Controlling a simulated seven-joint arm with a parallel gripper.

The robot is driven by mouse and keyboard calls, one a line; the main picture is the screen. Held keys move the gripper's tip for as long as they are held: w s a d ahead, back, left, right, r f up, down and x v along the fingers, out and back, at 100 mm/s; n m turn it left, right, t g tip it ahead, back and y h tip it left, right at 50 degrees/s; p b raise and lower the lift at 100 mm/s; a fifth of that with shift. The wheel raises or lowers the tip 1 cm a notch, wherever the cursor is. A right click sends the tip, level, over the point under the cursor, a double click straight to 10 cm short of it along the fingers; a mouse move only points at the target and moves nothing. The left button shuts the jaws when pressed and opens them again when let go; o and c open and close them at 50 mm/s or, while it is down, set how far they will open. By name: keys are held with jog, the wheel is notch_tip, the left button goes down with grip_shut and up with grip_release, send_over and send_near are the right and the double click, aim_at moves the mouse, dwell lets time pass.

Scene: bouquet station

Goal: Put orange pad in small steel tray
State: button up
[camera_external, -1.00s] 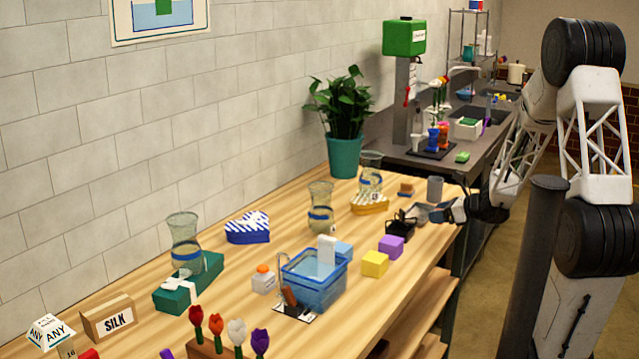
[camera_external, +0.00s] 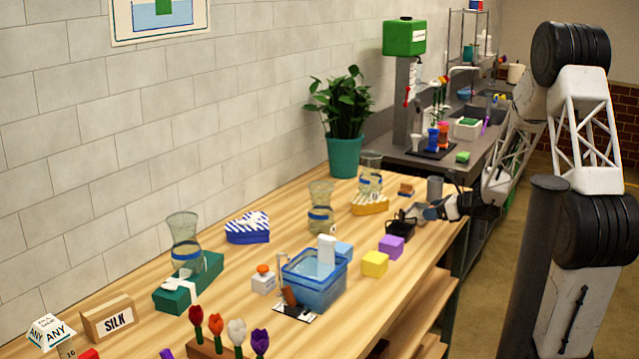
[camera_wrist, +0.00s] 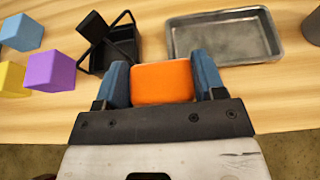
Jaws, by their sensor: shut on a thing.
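My gripper (camera_wrist: 162,88) is shut on the orange pad (camera_wrist: 162,81), with one blue finger on each side of it in the wrist view. The small steel tray (camera_wrist: 228,57) is a shallow grey rectangle just beyond and to the right of the pad in the wrist view. It looks empty. In the external view my gripper (camera_external: 432,212) is at the far right side of the wooden table, close to the steel tray (camera_external: 416,209), which is partly hidden. The pad cannot be made out clearly there. How high the pad is above the table is hard to tell.
A black caddy (camera_wrist: 124,46) stands left of the pad, close to my left finger. Purple (camera_wrist: 50,69) and blue (camera_wrist: 22,32) blocks lie further left. A grey cylinder (camera_external: 435,187) stands behind the tray. A wooden block (camera_external: 405,190) is near it.

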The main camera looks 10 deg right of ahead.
jog(key=w, duration=0.7)
jog(key=w+f, duration=0.1)
jog(key=w, duration=0.3)
jog(key=shift+w+d, duration=0.25)
jog(key=shift+f, duration=0.1)
jog(key=shift+f, duration=1.7)
jog(key=shift+f, duration=0.1)
jog(key=o, duration=0.9)
jog(key=shift+v, duration=6.1)
jog(key=shift+a, duration=0.1)
